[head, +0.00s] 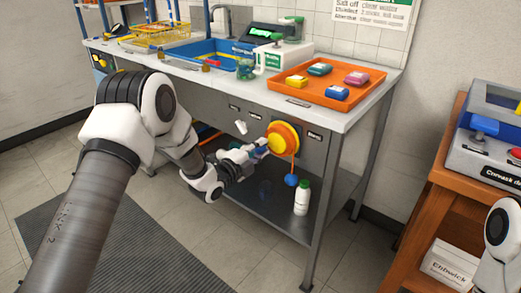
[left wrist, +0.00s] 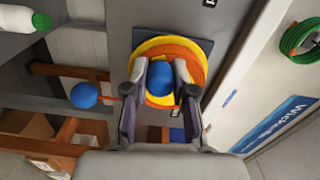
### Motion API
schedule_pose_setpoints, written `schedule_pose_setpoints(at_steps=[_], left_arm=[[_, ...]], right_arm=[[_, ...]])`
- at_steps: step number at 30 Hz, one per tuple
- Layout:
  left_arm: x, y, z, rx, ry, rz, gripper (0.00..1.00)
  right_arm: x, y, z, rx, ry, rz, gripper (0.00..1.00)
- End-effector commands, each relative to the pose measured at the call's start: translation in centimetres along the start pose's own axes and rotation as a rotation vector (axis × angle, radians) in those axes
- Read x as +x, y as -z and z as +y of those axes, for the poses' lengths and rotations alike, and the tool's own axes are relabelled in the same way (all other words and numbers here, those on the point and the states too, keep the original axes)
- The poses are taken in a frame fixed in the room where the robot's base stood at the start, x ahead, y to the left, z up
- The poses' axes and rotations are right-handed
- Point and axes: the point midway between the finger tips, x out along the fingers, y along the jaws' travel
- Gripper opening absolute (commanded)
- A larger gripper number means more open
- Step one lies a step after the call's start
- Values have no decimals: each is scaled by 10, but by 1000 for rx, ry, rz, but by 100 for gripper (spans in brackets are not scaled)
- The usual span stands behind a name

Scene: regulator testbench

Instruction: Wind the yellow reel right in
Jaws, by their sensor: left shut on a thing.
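My left gripper (head: 260,146) is at the reel's left front side. In the left wrist view the reel (left wrist: 154,46) lies straight ahead on a dark plate, and my left gripper's fingers (left wrist: 160,88) are shut on a blue knob (left wrist: 160,76) in front of it. The blue ball (left wrist: 84,95) shows to the left there. My right gripper is out of view.
A white bottle with a green cap (head: 302,198) stands on the bench's lower shelf near the ball. An orange tray (head: 372,93) with several coloured blocks sits on the benchtop above. A wooden table (head: 440,190) stands at the right. The floor before the bench is clear.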

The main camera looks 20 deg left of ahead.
Motion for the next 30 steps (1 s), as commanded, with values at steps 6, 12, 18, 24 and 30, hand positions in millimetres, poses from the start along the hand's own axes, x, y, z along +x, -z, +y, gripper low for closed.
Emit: schedule_pose_setpoints(at_steps=[6,12,18,24,30], left_arm=[[0,0,1,2,-2,0,0],[0,0,1,1,-2,0,50],[0,0,0,1,-1,0,51],[-8,-1,0,0,-1,-2,51],[-51,-2,0,-4,-2,-4,51]], right_arm=[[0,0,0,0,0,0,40],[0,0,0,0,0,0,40],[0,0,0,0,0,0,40],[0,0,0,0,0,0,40],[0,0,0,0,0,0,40]])
